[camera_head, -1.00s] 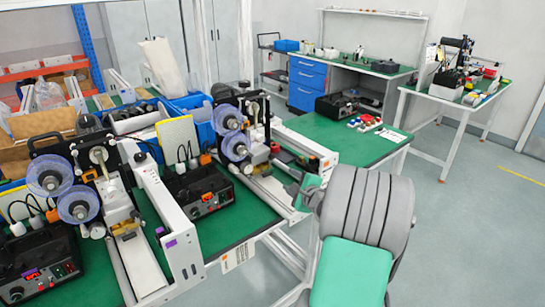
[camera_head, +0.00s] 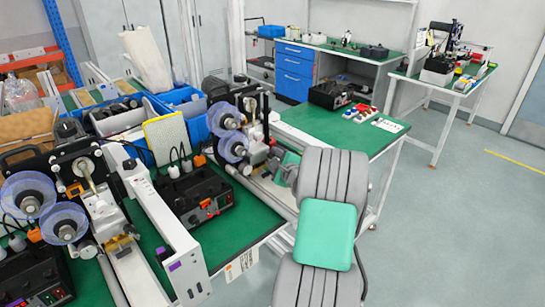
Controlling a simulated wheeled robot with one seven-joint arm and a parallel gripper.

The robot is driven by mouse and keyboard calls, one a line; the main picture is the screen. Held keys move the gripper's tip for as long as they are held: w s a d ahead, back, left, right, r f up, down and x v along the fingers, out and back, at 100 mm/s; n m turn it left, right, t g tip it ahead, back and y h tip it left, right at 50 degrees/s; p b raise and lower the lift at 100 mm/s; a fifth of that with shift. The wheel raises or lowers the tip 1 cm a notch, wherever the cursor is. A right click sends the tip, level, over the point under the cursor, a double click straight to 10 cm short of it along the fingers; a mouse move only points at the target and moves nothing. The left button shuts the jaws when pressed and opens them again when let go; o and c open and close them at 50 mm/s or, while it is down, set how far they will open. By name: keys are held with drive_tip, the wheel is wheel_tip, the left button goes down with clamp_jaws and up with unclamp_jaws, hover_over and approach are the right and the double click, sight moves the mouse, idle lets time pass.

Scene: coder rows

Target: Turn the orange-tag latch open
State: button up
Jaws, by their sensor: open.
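I cannot make out the orange-tag latch for certain. Small orange parts show on the right coder machine (camera_head: 232,140), which has two blue-violet reels, and beside the cables left of it. The left coder machine (camera_head: 75,190) also has two reels, and a purple tag (camera_head: 175,267) marks the end of the white rail beside it. My grey arm with green panels reaches in from the lower right, its far end close to the right coder's front. My gripper's fingers do not show; the arm hides them or they are too small to see. The arm also covers part of the right coder's rail.
A black control box (camera_head: 195,197) stands on the green bench between the coders. Blue bins (camera_head: 185,97) stand behind. Open floor lies right.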

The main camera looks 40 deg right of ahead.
drive_tip(key=shift+w+f, duration=0.1)
drive_tip(key=shift+w, duration=0.1)
drive_tip(key=shift+c, duration=0.5)
clamp_jaws()
